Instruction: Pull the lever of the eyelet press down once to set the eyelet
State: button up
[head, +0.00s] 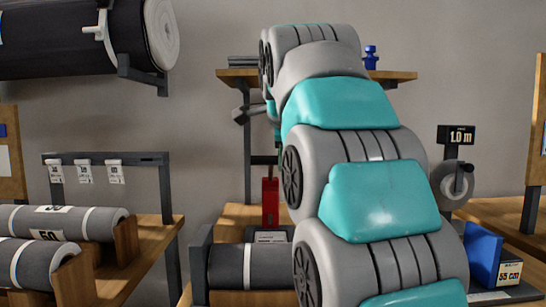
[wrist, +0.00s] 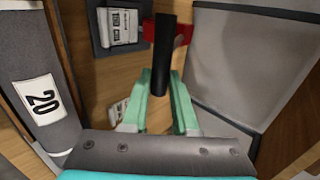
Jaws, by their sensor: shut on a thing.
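The eyelet press is red (head: 270,203) and stands on the wooden bench in the middle of the head view, partly beside my arm. Part of its red body also shows at the top of the wrist view (wrist: 184,31). The lever's black round handle (wrist: 165,45) runs down between the green fingers of my gripper (wrist: 160,88) in the wrist view. My gripper is shut on this handle. In the head view my arm hides most of the gripper and the handle. The eyelet itself cannot be made out.
A dark roll (head: 250,267) lies in front of the press. Grey rolls (head: 62,222) rest on a wooden rack at left, and a large roll (head: 85,40) hangs above. A blue block (head: 483,253) stands at right. A shelf (head: 237,77) is behind my arm.

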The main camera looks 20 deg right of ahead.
jog(key=shift+s+a+f+b, duration=0.15)
jog(key=shift+s+f+b, duration=0.15)
jog(key=shift+f+b, duration=0.3)
jog(key=shift+f, duration=0.15)
jog(key=shift+s+a+f+b, duration=0.1)
jog(key=shift+s+f+b, duration=0.15)
jog(key=shift+f+b, duration=0.45)
jog(key=shift+f, duration=0.15)
jog(key=shift+s+a+f+b, duration=0.1)
jog(key=shift+s+f+b, duration=0.1)
jog(key=shift+f+b, duration=0.5)
jog(key=shift+s+f+b, duration=0.15)
jog(key=shift+f+b, duration=0.6)
jog(key=shift+f, duration=0.05)
